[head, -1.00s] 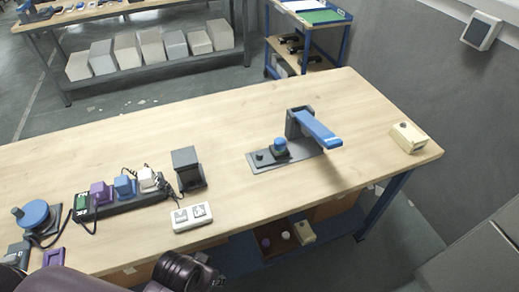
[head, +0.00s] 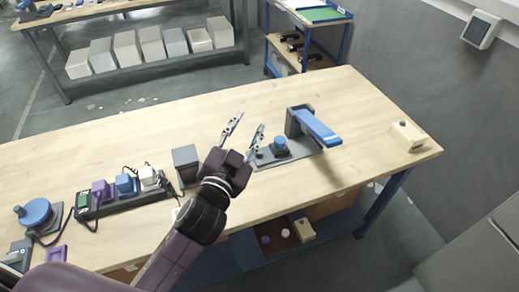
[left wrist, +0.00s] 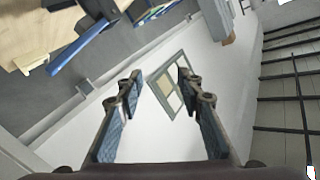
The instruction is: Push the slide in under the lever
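The lever (head: 319,127) is a blue bar on a dark upright post, reaching out toward the right front above the table. Its dark base plate (head: 303,149) lies on the table. The slide (head: 281,147), a dark block with a blue round top, sits on that plate, left of the lever and not under it. A small dark knob is at the plate's left end, partly hidden by my gripper. My left gripper (head: 243,128) is open and empty, to the left of the slide. In the left wrist view its fingers (left wrist: 156,88) are spread with nothing between them. My right gripper is not in view.
A dark box (head: 186,165) stands left of my left gripper. A strip with several coloured plugs (head: 118,196) and a blue disc (head: 36,213) are farther left. A cream box (head: 407,135) sits at the table's right end. The table (head: 150,125) is clear along its back.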

